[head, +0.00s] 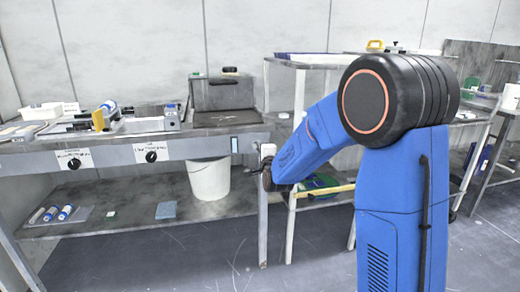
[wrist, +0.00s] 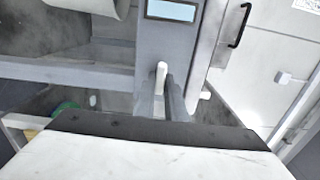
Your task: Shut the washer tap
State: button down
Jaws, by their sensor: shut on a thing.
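The washer tap's small white handle (wrist: 162,76) stands upright in the wrist view, below the bluish display on a grey panel. My gripper (wrist: 161,98) has its two dark fingers on either side of this handle and is shut on it. The handle's lower end is hidden between the fingers. In the head view my gripper (head: 266,176) is a small dark shape at the bench's right front corner, largely covered by my blue arm. I cannot tell the tap's turn angle clearly.
The grey bench (head: 110,154) carries labelled black knobs on its front. A white bucket (head: 208,178) stands on the lower shelf, left of my gripper. A white-framed rack (head: 298,90) stands close on the right. Floor in front is clear.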

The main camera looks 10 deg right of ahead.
jog(key=shift+f, duration=0.1)
jog(key=c, duration=1.8)
grip_release()
jog(key=shift+s, duration=0.1)
jog(key=s, duration=1.7)
jog(key=shift+s, duration=0.15)
jog(key=s+d+f+n+g, duration=0.2)
jog(key=s+n+g, duration=0.2)
jog(key=s, duration=0.8)
jog(key=s+d+f+n+g, duration=0.1)
jog(key=s+n+g, duration=0.3)
jog(key=s+n, duration=0.4)
jog(key=s+d+f+n+g, duration=0.2)
jog(key=s+n+g, duration=0.3)
jog(key=s, duration=1.2)
jog(key=shift+s+d+f+n, duration=0.35)
jog(key=shift+d+n, duration=0.25)
jog(key=shift+d, duration=0.25)
